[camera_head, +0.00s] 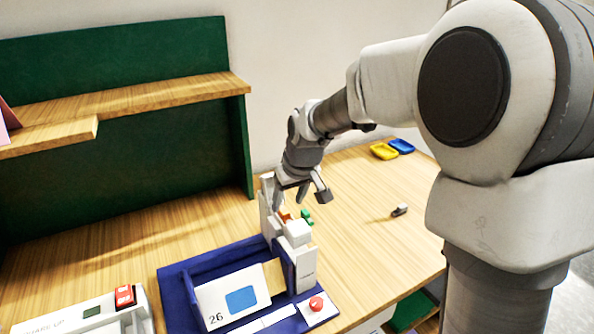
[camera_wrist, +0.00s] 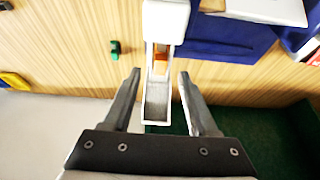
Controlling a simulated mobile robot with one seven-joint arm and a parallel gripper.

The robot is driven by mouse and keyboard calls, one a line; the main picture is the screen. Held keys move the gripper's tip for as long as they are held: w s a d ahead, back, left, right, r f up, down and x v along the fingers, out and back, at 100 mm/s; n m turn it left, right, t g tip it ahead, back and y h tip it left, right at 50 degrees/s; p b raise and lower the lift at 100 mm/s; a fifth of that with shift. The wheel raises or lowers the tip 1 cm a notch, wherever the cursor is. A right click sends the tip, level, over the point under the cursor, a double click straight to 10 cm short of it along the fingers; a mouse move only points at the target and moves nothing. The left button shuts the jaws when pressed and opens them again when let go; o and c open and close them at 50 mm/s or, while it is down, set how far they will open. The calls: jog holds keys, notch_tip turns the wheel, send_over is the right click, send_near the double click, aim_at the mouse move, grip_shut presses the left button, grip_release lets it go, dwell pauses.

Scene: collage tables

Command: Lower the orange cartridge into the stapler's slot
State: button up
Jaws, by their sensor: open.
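The white stapler (camera_head: 303,262) stands upright at the right end of the blue base; its top shows in the wrist view (camera_wrist: 165,22). Its open slot (camera_wrist: 157,100) runs down the middle of the wrist view. The orange cartridge (camera_wrist: 160,58) shows inside the slot's far part, near the white head; a bit of orange shows in the head view (camera_head: 285,214). How deep it sits I cannot tell. My gripper (camera_wrist: 158,74) is open above the stapler, its fingers apart on either side of the slot, with nothing held. It shows in the head view (camera_head: 289,200).
A green piece (camera_head: 306,216) lies on the table beside the stapler. The blue base (camera_head: 178,292) holds a white card marked 26 (camera_head: 232,297). A small grey-white item (camera_head: 400,210) and yellow (camera_head: 383,151) and blue (camera_head: 402,146) trays lie right, with bare table between.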

jog(key=v, duration=1.4)
jog(key=shift+s, duration=0.1)
jog(key=s+d+f+m, duration=0.1)
jog(key=s+d, duration=0.1)
jog(key=s, duration=0.5)
jog(key=s+d+f+m+t+h, duration=0.1)
jog(key=s+d+f+m, duration=0.1)
jog(key=s, duration=0.5)
jog(key=s+d+f+m, duration=0.1)
jog(key=s+d, duration=0.3)
jog(key=s, duration=0.4)
jog(key=shift+f+m+t+h, duration=0.2)
jog(key=shift+m+t+h, duration=0.1)
jog(key=shift+h, duration=0.1)
